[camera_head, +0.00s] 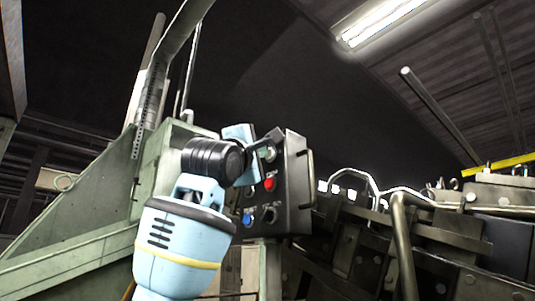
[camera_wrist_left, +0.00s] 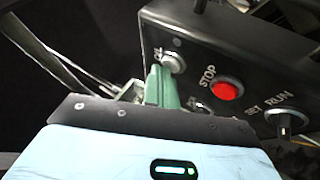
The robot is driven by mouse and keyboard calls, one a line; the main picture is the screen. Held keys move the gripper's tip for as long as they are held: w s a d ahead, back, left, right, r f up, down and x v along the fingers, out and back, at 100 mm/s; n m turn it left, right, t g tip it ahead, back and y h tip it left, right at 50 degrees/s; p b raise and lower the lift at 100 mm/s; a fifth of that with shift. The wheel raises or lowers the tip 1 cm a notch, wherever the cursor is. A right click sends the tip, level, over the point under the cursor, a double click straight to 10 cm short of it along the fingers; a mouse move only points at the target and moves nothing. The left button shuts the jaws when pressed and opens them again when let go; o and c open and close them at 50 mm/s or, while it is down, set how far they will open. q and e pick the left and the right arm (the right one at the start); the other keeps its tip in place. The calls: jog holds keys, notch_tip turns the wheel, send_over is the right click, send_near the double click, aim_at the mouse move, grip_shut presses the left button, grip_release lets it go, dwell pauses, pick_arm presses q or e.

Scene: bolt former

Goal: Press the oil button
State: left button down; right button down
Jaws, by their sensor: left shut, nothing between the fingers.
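A dark control box (camera_head: 293,180) carries several buttons and knobs on its front face. In the head view these include a red button (camera_head: 269,184), a blue button (camera_head: 248,219) and a pale button (camera_head: 270,153) near the top. My left gripper (camera_head: 262,150) is shut and empty, at the upper part of the panel. In the left wrist view its green fingertips (camera_wrist_left: 166,82) are right by a pale round button (camera_wrist_left: 174,62); I cannot tell whether they touch. My right gripper is not in view.
In the left wrist view the red STOP button (camera_wrist_left: 229,90) and the SET/RUN knob (camera_wrist_left: 284,122) are close to the fingers. A handle (camera_head: 309,178) is on the box's right side. Green machine framing (camera_head: 90,220) stands left, and metal machinery (camera_head: 450,235) fills the right.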

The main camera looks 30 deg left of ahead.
pick_arm(q)
jog(key=shift+s+a, duration=0.25)
jog(key=shift+s, duration=0.35)
jog(key=shift+s+a, duration=0.3)
jog(key=shift+s, duration=0.45)
jog(key=shift+s+a, duration=0.35)
jog(key=shift+s, duration=0.45)
jog(key=shift+s+a, duration=0.3)
jog(key=shift+s, duration=0.45)
